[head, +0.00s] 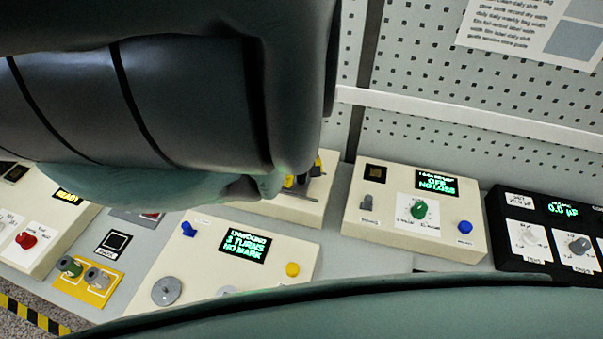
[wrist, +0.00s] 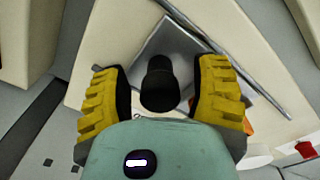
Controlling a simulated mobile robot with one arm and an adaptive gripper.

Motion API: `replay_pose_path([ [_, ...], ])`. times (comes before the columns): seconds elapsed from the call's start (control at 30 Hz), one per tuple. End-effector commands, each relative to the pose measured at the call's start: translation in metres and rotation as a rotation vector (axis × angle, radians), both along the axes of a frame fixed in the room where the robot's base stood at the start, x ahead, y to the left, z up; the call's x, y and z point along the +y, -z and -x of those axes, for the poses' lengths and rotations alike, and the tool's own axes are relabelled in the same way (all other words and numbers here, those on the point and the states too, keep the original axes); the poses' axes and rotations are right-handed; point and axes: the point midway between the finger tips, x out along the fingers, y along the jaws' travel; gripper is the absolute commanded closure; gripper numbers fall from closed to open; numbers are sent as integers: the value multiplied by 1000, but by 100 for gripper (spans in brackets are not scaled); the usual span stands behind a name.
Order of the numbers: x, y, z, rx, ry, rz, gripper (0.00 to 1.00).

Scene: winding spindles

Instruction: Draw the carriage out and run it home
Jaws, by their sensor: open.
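In the wrist view a black round knob (wrist: 160,88) stands on a grey square plate (wrist: 178,45), which looks like the carriage. The plate sits on a cream box (wrist: 115,30) with a thin grey rod (wrist: 225,55) running diagonally across it. My gripper (wrist: 163,74) is open, with one yellow ridged finger on each side of the knob. A gap shows between the knob and each finger. In the head view my gripper (head: 303,180) is over the same cream box (head: 310,212) at the back, and my arm hides most of it.
A cream console (head: 205,262) in front reads "UNWOUND 3 TURNS NO MARK". Right of the gripper stands a box with a green knob (head: 418,209), reading "OFF NO LOSS". A black meter (head: 515,245) is at far right. A perforated panel (head: 470,85) rises behind.

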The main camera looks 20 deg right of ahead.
Motion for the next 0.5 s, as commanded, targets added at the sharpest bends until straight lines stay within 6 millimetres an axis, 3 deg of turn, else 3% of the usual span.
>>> replay_pose_path([
  [0.3,0,0,0,0,0,-1,36],
  [0.5,0,0,0,1,0,-1,57],
])
